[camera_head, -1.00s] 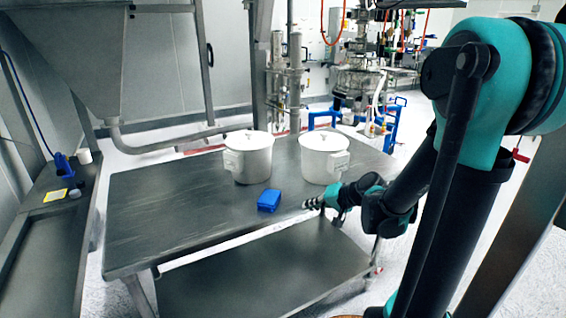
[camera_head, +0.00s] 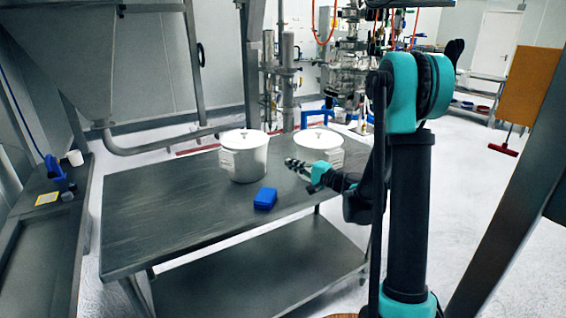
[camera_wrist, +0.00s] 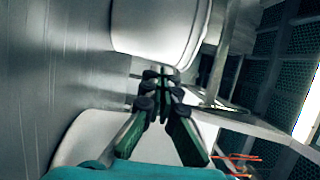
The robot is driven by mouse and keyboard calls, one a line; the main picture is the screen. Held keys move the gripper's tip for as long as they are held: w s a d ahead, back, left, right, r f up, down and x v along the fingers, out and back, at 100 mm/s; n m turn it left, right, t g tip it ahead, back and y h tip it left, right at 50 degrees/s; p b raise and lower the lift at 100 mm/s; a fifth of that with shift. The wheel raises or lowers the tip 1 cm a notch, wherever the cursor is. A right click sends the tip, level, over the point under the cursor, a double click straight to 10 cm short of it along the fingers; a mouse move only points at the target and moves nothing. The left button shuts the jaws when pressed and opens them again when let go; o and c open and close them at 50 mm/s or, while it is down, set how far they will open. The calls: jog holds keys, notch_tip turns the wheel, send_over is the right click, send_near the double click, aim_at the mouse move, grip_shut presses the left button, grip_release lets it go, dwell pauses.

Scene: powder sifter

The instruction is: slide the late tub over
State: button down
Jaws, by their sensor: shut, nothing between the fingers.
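Two white lidded tubs stand upright on the steel table: a left tub (camera_head: 243,160) and a right tub (camera_head: 326,143). I cannot tell from their looks which is the late one. My gripper (camera_head: 290,163) is shut and empty, low over the table, its tips by the gap between the tubs. My gripper and arm hide the lower front of the right tub. In the wrist view the shut fingertips (camera_wrist: 161,76) are just below a white tub wall (camera_wrist: 150,28); contact is unclear. Another white curved surface (camera_wrist: 82,136) shows at the lower left.
A blue box (camera_head: 265,198) lies on the table in front of the left tub. The table's left part (camera_head: 160,210) is bare. A side bench (camera_head: 45,235) stands at the left. Pipes and machinery (camera_head: 345,75) stand behind the table.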

aim_at(264, 157)
jog(key=x, duration=0.9)
jog(key=shift+s+a, duration=0.1)
jog(key=shift+a, duration=0.7)
jog(key=shift+s+a, duration=0.15)
jog(key=shift+a, duration=0.6)
jog(key=shift+d, duration=0.1)
